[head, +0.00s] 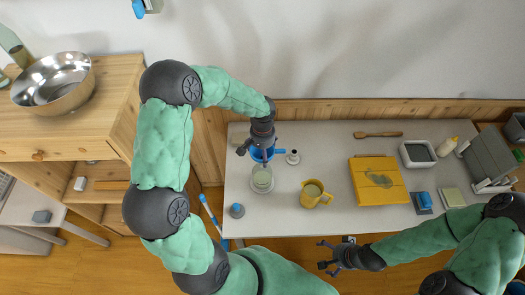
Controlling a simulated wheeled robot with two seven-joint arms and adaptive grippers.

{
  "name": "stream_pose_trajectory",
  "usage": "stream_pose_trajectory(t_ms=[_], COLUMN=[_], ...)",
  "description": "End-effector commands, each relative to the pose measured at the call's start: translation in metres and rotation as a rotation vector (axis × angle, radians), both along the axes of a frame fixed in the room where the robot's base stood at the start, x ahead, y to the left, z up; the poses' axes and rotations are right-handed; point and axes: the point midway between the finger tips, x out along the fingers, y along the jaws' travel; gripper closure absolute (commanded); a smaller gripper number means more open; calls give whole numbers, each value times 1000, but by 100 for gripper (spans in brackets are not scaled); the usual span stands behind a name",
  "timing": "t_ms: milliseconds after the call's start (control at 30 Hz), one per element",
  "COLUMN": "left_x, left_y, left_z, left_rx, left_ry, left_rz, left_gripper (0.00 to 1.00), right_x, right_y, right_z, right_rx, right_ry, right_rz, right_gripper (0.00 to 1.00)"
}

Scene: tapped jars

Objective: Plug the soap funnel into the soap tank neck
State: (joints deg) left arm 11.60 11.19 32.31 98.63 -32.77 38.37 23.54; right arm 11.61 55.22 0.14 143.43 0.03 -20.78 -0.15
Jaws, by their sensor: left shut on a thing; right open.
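My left gripper (262,144) reaches down over the back left of the pale table. It is shut on a blue piece with a side handle (265,154), which looks like the soap funnel; the gripper hides much of it. Just right of it stands a small white round piece with a dark opening (293,157), which looks like the soap tank neck. The blue piece appears apart from that opening; its height is hard to tell. My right gripper (326,257) is open and empty in front of the table's front edge.
A clear glass (262,181) stands in front of the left gripper, with a yellow mug (314,194) to its right. A yellow board (377,181), a grey tray (417,153) and a blue sponge (424,202) lie further right. A wooden cabinet (120,75) stands left.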

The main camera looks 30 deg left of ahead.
Motion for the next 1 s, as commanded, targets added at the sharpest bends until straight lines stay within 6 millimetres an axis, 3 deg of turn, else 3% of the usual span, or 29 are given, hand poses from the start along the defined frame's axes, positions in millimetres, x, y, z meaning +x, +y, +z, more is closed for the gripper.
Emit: stream_pose_trajectory(t_ms=[200,1000], left_x=[0,0], left_y=[0,0], left_z=[-15,-12], left_rx=[0,0], left_ry=[-1,-1], left_rz=[0,0], left_gripper=[50,50], right_x=[0,0], right_y=[0,0], right_z=[-14,-14], right_rx=[0,0], right_ry=[0,0], right_rz=[0,0], right_gripper=[0,0])
